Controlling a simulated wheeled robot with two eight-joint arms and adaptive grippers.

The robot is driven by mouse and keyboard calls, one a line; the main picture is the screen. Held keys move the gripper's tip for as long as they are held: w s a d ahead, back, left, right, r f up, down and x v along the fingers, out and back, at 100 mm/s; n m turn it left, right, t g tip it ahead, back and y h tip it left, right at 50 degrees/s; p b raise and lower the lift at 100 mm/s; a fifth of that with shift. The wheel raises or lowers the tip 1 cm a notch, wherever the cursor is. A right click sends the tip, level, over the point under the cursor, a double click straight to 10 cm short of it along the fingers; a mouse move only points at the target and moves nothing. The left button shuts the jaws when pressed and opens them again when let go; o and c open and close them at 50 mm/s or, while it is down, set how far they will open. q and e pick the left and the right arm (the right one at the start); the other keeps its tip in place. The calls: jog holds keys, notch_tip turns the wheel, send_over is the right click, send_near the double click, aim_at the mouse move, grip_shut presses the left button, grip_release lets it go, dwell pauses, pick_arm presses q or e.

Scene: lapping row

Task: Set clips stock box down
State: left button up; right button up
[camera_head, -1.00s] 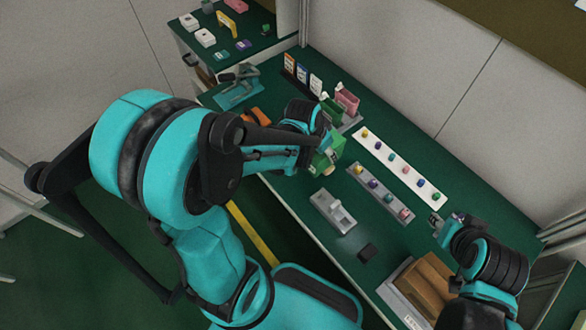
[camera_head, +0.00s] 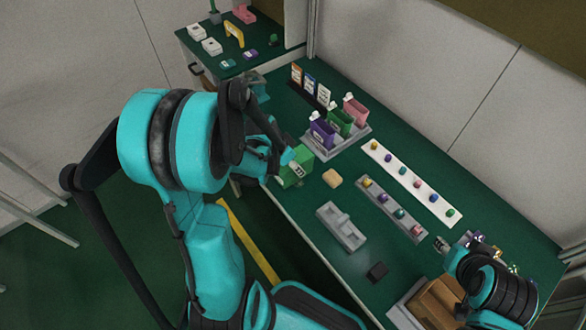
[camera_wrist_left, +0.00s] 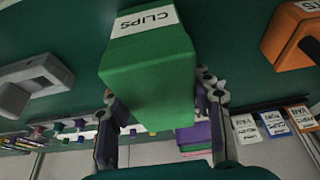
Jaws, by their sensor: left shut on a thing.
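The clips stock box is a green box (camera_head: 296,172) with a white CLIPS label. It is in my left gripper (camera_head: 284,164), near the front edge of the green bench in the head view. In the left wrist view the green box (camera_wrist_left: 150,75) fills the middle, its label at the top, with the fingers of my left gripper (camera_wrist_left: 162,100) shut on its two sides. I cannot tell whether its underside touches the bench. My right gripper (camera_head: 440,245) is at the right, past the grey strip, small in view; its jaw state is unclear.
A grey tray (camera_head: 347,147) holds purple, green and pink bins. A tan block (camera_head: 332,178), a grey fixture (camera_head: 340,226) and a black block (camera_head: 377,271) lie on the bench. White (camera_head: 411,183) and grey strips carry coloured knobs. An orange box (camera_wrist_left: 288,35) shows in the wrist view.

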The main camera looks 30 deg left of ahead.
pick_arm(q)
jog(key=shift+f, duration=0.65)
jog(key=shift+f, duration=0.15)
jog(key=o, duration=1.5)
jog(key=shift+o, duration=0.2)
